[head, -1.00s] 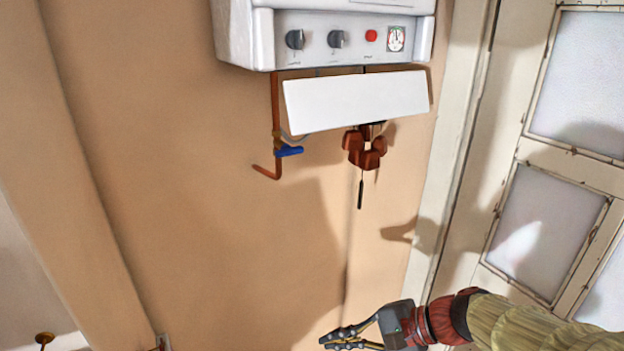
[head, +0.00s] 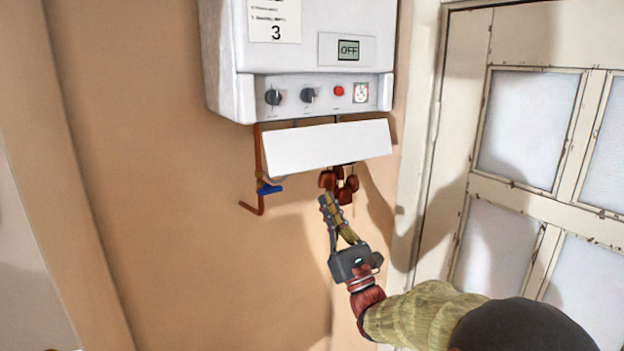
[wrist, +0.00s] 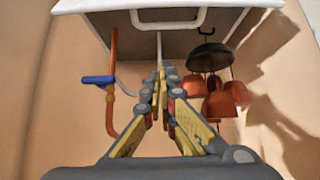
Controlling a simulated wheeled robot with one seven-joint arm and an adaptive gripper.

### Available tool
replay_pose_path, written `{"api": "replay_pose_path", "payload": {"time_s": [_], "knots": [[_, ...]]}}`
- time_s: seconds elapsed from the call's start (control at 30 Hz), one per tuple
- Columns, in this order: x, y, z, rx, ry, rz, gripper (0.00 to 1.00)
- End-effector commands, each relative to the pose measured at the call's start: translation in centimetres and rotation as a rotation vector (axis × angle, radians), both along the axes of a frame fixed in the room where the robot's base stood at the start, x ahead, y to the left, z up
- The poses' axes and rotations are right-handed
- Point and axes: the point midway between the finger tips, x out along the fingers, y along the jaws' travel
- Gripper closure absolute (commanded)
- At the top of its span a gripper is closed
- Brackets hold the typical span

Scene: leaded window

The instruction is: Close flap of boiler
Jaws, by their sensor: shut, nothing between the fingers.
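The white boiler (head: 310,50) hangs on the tan wall, with knobs, a red button and a gauge on its front panel. Its white flap (head: 328,145) hangs open below that panel, tilted out from the wall. My gripper (head: 328,200) is shut and empty, pointing up just below the flap's lower edge and apart from it. In the wrist view my gripper (wrist: 163,78) points toward the boiler's underside (wrist: 110,28), where a white loop-shaped bar (wrist: 168,24) shows. I cannot tell whether that bar is on the flap.
A copper pipe (head: 259,195) with a blue valve handle (head: 269,189) runs down left of my gripper. Copper-coloured hanging pieces (head: 346,190) are close behind and right of the fingertips. A paned door (head: 520,150) stands at the right. The wall at lower left is clear.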

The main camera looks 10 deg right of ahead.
Motion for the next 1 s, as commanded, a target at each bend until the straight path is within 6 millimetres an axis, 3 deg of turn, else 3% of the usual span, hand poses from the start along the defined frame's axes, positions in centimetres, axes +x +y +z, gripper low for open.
{"api": "replay_pose_path", "payload": {"time_s": [0.17, 0.63, 0.8, 1.0], "knots": [[1.0, 0.5, 1.3, 0.003, -0.003, 0.012, 1.00], [6.8, 2.5, 7.1, 0.002, 0.001, 0.013, 1.00], [4.5, 1.6, 7.4, 0.002, 0.000, 0.010, 1.00], [3.1, 1.3, 7.4, 0.001, 0.001, 0.011, 1.00]]}}
